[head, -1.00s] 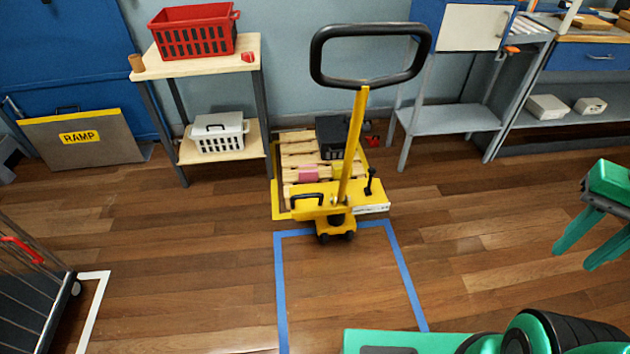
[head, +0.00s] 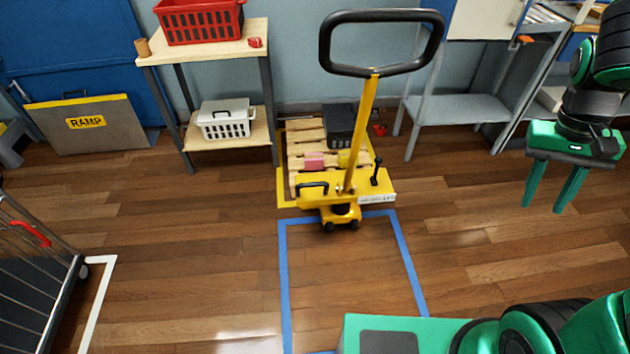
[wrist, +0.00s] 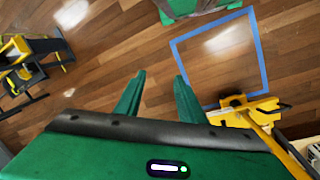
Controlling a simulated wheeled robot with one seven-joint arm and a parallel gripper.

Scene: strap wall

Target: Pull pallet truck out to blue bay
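The yellow pallet truck (head: 340,212) stands against the far wall, just beyond the blue bay. Its yellow tiller rises to a black loop handle (head: 326,44). A wooden pallet (head: 301,138) on it carries a black crate (head: 340,128) and small pink and yellow items. The blue-taped bay (head: 284,276) is empty floor in front of the truck, its far line at the truck's front wheels. My gripper (head: 555,209) is open and empty, right of the truck and apart from it. In the wrist view my gripper (wrist: 157,80) points at bare floor; the truck (wrist: 252,104) shows at right.
A shelf table (head: 200,58) with red (head: 200,22) and white (head: 226,119) baskets stands left of the truck. A grey bench (head: 458,110) stands right. A ramp board (head: 90,124) leans at far left. A wire cart (head: 38,285) stands front left. Floor right of the bay is clear.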

